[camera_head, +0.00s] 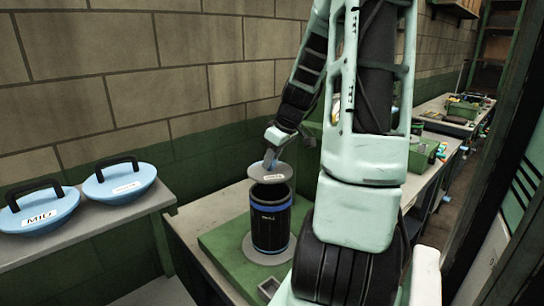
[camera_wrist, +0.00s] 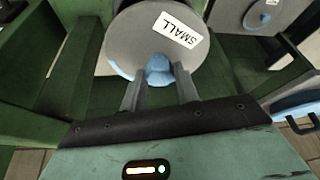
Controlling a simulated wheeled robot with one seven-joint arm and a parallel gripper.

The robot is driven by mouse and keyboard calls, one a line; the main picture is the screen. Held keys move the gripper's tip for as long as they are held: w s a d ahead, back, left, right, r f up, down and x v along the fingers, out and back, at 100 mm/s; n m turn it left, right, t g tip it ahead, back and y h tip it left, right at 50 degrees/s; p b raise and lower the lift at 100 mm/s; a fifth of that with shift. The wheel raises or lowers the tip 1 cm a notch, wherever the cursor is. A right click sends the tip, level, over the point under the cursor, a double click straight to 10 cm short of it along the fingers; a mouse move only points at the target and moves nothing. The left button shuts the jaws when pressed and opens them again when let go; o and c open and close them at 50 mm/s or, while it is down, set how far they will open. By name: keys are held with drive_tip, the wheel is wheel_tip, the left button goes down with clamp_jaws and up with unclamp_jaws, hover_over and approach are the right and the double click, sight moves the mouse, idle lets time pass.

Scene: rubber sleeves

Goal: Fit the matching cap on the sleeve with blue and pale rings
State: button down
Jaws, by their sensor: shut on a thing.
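The sleeve (camera_head: 270,228) is a black upright cylinder with a blue ring near its top and a small label. It stands on a round grey base (camera_head: 256,255). My gripper (camera_head: 271,160) is shut on the blue knob of a grey disc cap (camera_head: 260,174). The cap is over the sleeve's open top, and a dark strip of the opening shows below its edge. In the wrist view my gripper (camera_wrist: 160,82) grips the knob of the cap (camera_wrist: 130,30), whose label reads SMALL. The sleeve is hidden there.
The sleeve's base rests on a green block (camera_head: 225,240) on a bench. Two blue domed lids with black handles, one marked MID (camera_head: 40,212), the other unreadable (camera_head: 120,182), lie on a shelf at left.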

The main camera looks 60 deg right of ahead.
sight(274, 171)
drive_tip(key=shift+f+b, duration=2.05)
drive_tip(key=shift+f, duration=0.7)
drive_tip(key=c, duration=1)
unclamp_jaws()
drive_tip(key=shift+o, duration=0.2)
drive_tip(key=shift+r, duration=0.15)
drive_tip(key=b+v, duration=0.3)
drive_tip(key=v, duration=1.4)
drive_tip(key=shift+s, duration=0.15)
